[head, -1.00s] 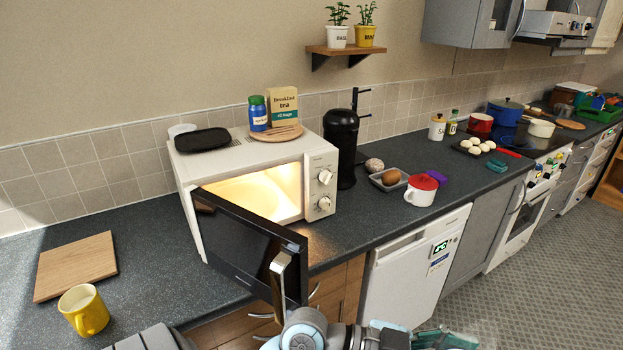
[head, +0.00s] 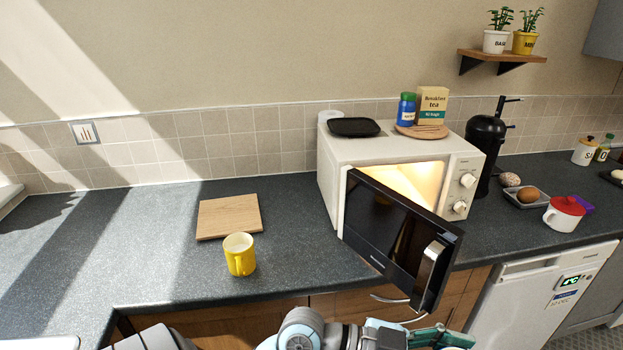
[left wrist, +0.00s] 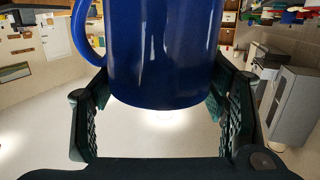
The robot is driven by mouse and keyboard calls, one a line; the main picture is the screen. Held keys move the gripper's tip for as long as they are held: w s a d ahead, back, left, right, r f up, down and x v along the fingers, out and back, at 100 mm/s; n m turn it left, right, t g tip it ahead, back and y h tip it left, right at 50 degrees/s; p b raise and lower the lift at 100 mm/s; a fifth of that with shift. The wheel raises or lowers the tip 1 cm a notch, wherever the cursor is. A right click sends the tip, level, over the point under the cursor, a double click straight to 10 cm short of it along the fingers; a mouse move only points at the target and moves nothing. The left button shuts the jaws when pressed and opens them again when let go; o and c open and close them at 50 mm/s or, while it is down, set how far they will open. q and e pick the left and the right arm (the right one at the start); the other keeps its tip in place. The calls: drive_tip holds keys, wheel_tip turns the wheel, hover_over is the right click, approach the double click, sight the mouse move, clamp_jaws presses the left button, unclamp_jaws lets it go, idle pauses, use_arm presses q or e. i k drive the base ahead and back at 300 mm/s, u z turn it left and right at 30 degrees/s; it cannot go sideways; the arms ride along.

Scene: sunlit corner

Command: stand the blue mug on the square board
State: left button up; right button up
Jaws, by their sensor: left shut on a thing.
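The square wooden board (head: 230,217) lies flat and bare on the dark counter, left of the microwave in the head view. The blue mug (left wrist: 160,50) fills the upper middle of the left wrist view, its handle on the left and its top cut off. My left gripper (left wrist: 162,88) is shut on it, with a dark green finger on each side. In the head view, arm and gripper parts show along the bottom edge, below the counter front; I cannot make out the blue mug there.
A yellow mug (head: 240,256) stands on the counter just in front of the board. The microwave (head: 335,178) is right of the board, its dark door (head: 400,232) swung open past the counter's front edge. The counter (head: 150,250) left of the board is clear.

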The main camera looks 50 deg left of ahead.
sight(235, 213)
drive_tip(key=u, duration=1.3)
drive_tip(key=i, duration=1)
